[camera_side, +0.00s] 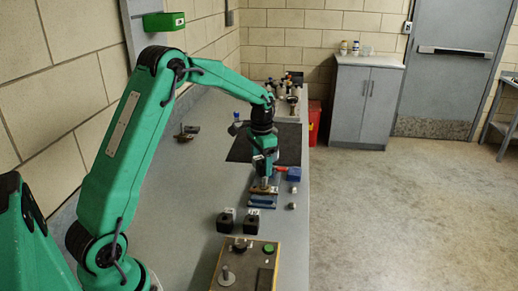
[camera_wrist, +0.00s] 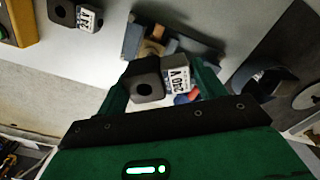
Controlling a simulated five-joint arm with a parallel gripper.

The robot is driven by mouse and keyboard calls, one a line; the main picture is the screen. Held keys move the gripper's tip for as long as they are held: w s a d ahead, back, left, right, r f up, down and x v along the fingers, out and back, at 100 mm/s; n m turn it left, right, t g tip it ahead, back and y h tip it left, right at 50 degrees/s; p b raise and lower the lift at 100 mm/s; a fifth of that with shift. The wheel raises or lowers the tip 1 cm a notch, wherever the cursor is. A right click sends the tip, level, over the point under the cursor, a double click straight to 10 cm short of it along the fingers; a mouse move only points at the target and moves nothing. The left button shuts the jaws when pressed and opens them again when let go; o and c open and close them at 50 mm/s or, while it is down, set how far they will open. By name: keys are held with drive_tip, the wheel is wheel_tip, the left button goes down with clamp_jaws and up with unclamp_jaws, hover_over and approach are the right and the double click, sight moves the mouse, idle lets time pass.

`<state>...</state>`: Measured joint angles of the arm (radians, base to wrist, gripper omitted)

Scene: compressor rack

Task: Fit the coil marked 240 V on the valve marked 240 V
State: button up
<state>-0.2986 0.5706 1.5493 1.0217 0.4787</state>
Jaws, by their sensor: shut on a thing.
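My gripper (camera_wrist: 160,84) is shut on a black coil (camera_wrist: 146,78) with a central hole. In the side view my gripper (camera_side: 264,168) points down above a brass valve (camera_side: 264,186) on a blue-edged stand. In the wrist view the valve (camera_wrist: 151,48) shows beyond the coil, partly hidden by it. Any marking on the valve is not readable. The coil appears off the valve; the exact gap is unclear.
Two black coils, left (camera_side: 225,220) and right (camera_side: 252,219), stand on the bench near a yellow-edged box (camera_side: 246,266) with a green button. A blue block (camera_side: 294,173) lies right of the stand. A dark mat (camera_side: 238,150) lies behind. The bench left of the stand is clear.

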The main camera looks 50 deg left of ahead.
drive_tip(key=shift+f, duration=0.25)
idle(0.4)
drive_tip(key=shift+f, duration=1.9)
drive_tip(key=shift+f, duration=0.4)
drive_tip(key=o, duration=1.3)
drive_tip(key=shift+r, duration=0.1)
drive_tip(key=shift+r, duration=3.35)
